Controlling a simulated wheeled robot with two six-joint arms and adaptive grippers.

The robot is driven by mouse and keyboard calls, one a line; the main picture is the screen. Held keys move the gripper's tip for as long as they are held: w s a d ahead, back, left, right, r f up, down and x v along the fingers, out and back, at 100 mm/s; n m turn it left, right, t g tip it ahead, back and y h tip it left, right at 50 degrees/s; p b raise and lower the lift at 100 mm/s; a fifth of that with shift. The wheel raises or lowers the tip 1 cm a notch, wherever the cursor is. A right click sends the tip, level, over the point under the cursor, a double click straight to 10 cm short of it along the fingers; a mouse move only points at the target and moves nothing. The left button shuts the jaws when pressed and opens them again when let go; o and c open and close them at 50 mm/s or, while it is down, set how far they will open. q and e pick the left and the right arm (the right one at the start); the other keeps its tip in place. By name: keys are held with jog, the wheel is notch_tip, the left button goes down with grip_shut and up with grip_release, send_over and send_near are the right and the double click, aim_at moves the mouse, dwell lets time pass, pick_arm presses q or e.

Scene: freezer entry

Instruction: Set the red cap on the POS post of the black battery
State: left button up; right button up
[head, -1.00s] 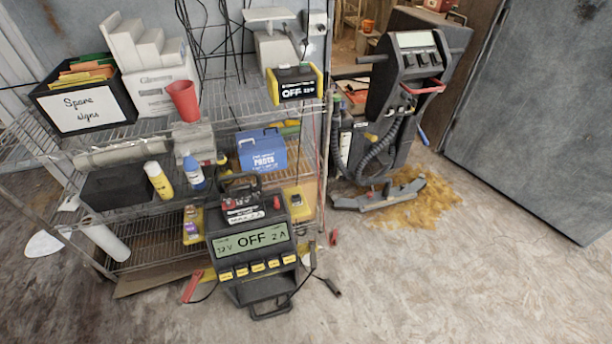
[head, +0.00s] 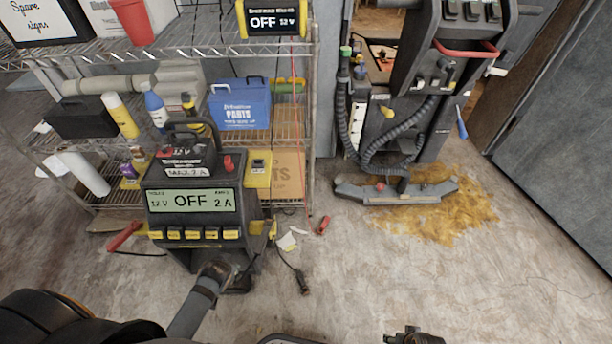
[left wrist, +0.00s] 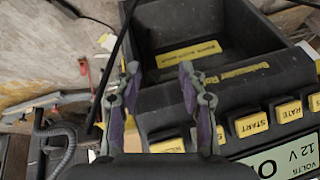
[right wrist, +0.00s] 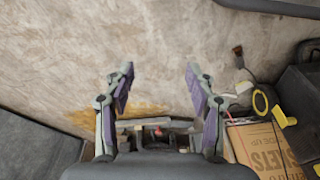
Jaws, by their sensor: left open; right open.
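The black battery (head: 186,160) with a carry handle stands on top of the charger (head: 190,202), whose display reads OFF. A small red piece (head: 228,163), possibly the red cap, sits at the right of the battery. Another red part shows at the battery's left top. The POS marking is too small to read. My left gripper (left wrist: 160,72) is open and empty in front of the charger's lower tray (left wrist: 215,75). My right gripper (right wrist: 160,75) is open and empty above bare floor; only a piece of that arm shows at the head view's bottom edge.
A wire shelf (head: 200,50) stands behind the charger with bottles and a blue parts box (head: 240,103). A red clamp (head: 322,225) and a black clamp (head: 302,283) lie on the floor. A floor machine (head: 410,110) stands back right. The right foreground floor is clear.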

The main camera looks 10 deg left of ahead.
pick_arm(q)
notch_tip(320, 180, up, 4)
jog(key=w+t+b, duration=0.1)
jog(key=w+b, duration=0.2)
jog(key=b, duration=0.2)
jog(key=n+t+y+b, duration=0.1)
jog(key=n+t+b, duration=0.15)
jog(key=t, duration=0.95)
send_near(226, 162)
jog(key=x, duration=0.6)
jog(key=shift+a+r, duration=0.1)
jog(key=shift+a, duration=0.05)
jog(key=shift+x, duration=2.75)
grip_shut()
pick_arm(e)
notch_tip(226, 162, up, 5)
jog(key=w+a, duration=0.2)
jog(key=shift+a+t+y, duration=0.3)
jog(key=shift+y, duration=0.1)
